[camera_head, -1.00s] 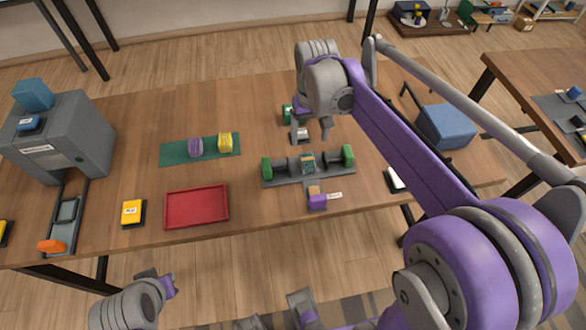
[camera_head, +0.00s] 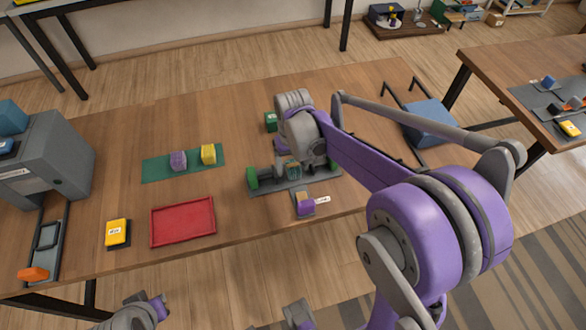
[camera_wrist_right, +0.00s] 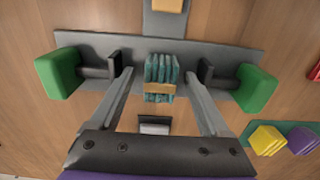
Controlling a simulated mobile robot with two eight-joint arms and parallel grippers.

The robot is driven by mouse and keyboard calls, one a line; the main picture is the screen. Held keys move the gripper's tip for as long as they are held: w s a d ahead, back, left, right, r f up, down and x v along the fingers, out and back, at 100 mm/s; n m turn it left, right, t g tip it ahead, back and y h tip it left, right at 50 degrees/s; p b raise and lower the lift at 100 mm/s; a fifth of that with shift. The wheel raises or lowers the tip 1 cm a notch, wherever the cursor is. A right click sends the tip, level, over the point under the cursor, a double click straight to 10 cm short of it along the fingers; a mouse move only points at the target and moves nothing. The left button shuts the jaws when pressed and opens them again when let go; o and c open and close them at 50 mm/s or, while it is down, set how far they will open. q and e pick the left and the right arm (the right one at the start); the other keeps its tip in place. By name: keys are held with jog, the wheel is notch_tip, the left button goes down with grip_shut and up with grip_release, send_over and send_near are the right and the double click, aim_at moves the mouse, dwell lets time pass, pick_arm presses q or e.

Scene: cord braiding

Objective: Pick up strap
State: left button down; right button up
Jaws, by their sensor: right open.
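A bundle of teal strips (camera_wrist_right: 161,70) with a tan band (camera_wrist_right: 158,88) across it stands in the middle of a dark grey fixture (camera_wrist_right: 105,42). My right gripper (camera_wrist_right: 159,76) is open, with one finger on each side of the bundle and a gap at each side. In the head view the right gripper (camera_head: 296,163) is over the fixture. I cannot tell which tan piece is the strap. My left gripper (camera_head: 150,308) is at the bottom edge, off the table.
Green end blocks (camera_wrist_right: 58,73) flank the fixture. A purple and tan block (camera_head: 305,205) is on its front arm. A red tray (camera_head: 183,222), a yellow button (camera_head: 117,232) and a green mat (camera_head: 155,170) with purple and yellow spools lie left. A blue box (camera_head: 430,122) stands right.

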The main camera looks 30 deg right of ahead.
grip_shut()
dwell(0.4)
